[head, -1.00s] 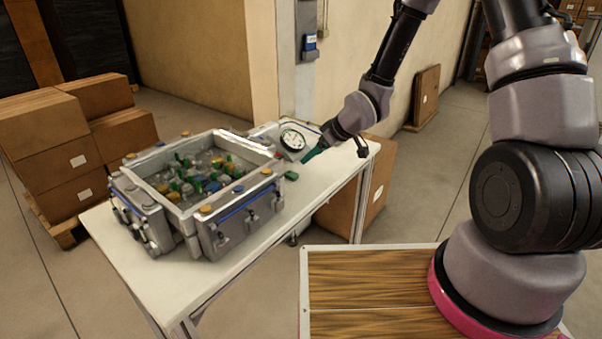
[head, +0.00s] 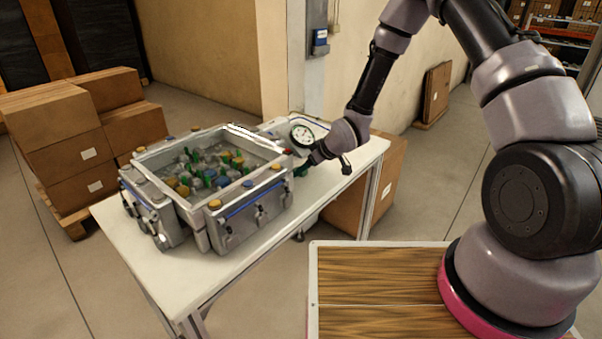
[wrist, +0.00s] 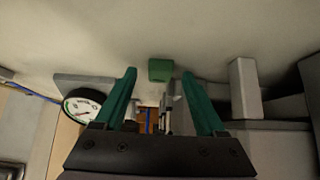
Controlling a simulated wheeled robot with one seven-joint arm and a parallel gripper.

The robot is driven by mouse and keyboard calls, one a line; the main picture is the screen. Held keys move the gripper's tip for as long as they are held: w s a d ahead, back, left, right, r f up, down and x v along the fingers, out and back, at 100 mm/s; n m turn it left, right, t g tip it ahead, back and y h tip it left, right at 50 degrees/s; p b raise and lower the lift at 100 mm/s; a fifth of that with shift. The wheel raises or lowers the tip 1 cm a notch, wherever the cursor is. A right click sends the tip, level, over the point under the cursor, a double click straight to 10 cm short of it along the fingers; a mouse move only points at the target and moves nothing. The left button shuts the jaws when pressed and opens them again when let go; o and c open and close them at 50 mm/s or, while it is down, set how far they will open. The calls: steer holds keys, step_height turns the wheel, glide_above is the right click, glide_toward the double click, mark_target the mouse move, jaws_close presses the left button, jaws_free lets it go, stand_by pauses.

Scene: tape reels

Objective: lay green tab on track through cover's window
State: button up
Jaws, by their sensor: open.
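The green tab (wrist: 161,70) is a small green block on the white table, ahead of my gripper in the wrist view. My gripper (wrist: 159,74) is open, with its two green fingers on either side of the tab in that view; whether they are level with it I cannot tell. In the head view my gripper (head: 304,167) is low over the table, right of a grey metal case (head: 255,208), and the tab cannot be told from the fingers. The case has a large rectangular opening on top with several coloured pieces inside. I cannot make out the track.
A round dial gauge (head: 302,134) stands behind the case, close to my wrist; it also shows in the wrist view (wrist: 83,108). The white table (head: 180,288) is bare along its front. Stacked cartons (head: 65,150) stand on the floor at left.

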steer(key=shift+f, duration=0.1)
steer(key=shift+c, duration=0.3)
jaws_close()
